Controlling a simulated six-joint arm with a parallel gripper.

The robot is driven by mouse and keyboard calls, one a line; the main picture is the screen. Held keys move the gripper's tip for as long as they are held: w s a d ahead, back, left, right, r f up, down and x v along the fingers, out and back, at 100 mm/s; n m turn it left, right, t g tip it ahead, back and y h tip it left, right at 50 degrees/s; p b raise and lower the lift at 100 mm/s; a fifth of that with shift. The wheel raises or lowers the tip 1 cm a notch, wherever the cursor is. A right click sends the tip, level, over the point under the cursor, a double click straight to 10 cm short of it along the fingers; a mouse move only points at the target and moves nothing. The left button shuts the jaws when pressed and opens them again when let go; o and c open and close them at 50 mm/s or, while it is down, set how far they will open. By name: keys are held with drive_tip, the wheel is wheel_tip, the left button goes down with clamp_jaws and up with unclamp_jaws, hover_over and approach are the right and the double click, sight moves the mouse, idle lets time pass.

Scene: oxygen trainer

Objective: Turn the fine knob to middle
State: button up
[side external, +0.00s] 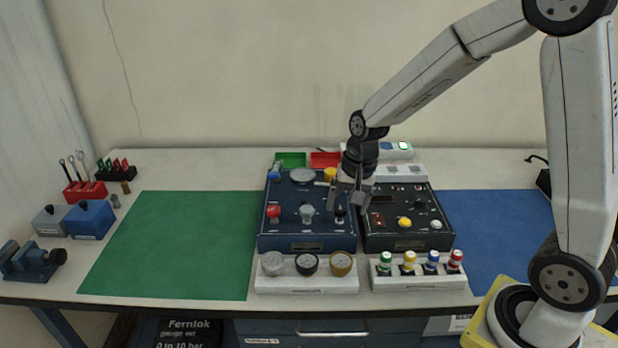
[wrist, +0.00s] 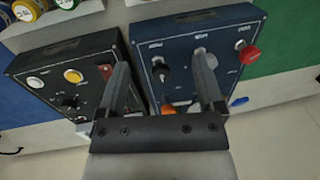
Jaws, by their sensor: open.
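My gripper (side external: 351,197) is open and points down over the box's right side, just above the black knob. I cannot tell whether a finger touches anything.
A black control box (side external: 408,244) with yellow and white buttons stands close on the right. A white rack with several gauges (side external: 305,284) and another with coloured bottles (side external: 418,280) stand in front. Green (side external: 170,245) and blue (side external: 500,235) mats at the sides are clear.

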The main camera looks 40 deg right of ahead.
sight(307, 208)
drive_tip(key=w+d+m+y, duration=0.3)
drive_tip(key=w+m, duration=0.7)
drive_tip(key=w, duration=0.1)
drive_tip(key=shift+g, duration=0.3)
drive_tip(key=shift+a, duration=0.1)
drive_tip(key=shift+x, duration=3.8)
clamp_jaws()
